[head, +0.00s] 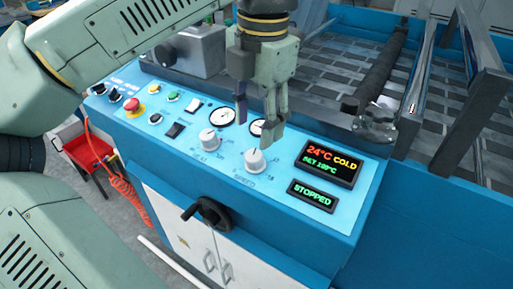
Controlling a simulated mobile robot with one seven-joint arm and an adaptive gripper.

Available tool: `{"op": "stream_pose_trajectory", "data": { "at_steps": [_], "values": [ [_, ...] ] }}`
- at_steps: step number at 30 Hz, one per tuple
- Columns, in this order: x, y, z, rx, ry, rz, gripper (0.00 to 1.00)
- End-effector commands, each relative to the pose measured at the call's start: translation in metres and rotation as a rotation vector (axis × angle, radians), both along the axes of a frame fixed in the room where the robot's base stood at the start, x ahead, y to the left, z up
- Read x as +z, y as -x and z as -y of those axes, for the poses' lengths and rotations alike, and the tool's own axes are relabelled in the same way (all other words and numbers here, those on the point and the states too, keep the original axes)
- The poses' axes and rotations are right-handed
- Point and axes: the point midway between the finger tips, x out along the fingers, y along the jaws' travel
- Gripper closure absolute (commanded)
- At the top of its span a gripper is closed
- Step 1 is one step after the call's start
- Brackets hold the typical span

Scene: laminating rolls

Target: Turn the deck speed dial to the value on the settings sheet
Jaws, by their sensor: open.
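The speed dial (255,161) is a white round knob on the blue control panel (335,222), with "SPEED" printed below it. Its pointer mark is too small to read. My gripper (257,124) hangs pointing down just above and behind the dial, fingers apart and empty. One finger is near the gauges, and the other reaches close to the dial's upper right. I cannot tell whether that finger touches it. A display (331,163) reads 24°C COLD with a set temperature below, and a smaller one (312,196) reads STOPPED. I see no settings sheet in this view.
A similar heat dial (209,138) sits left of the speed dial. A black handwheel (208,213) sticks out of the front. Rollers and a dark bed lie behind.

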Motion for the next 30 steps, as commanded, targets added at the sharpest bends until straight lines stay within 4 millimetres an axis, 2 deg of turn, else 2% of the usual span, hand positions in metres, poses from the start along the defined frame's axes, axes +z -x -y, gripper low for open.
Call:
{"op": "stream_pose_trajectory", "data": {
  "at_steps": [6, 12, 16, 24, 30],
  "values": [
    [-0.042, -0.001, -0.002, -0.002, 0.002, -0.002, 0.53],
    [-0.066, -0.003, -0.003, -0.001, 0.003, 0.001, 0.53],
    [-0.073, -0.003, -0.003, -0.002, 0.003, 0.001, 0.53],
    [-0.074, -0.003, -0.003, -0.002, 0.003, 0.001, 0.54],
    [-0.074, -0.003, -0.003, -0.002, 0.003, 0.001, 0.67]
  ]
}}
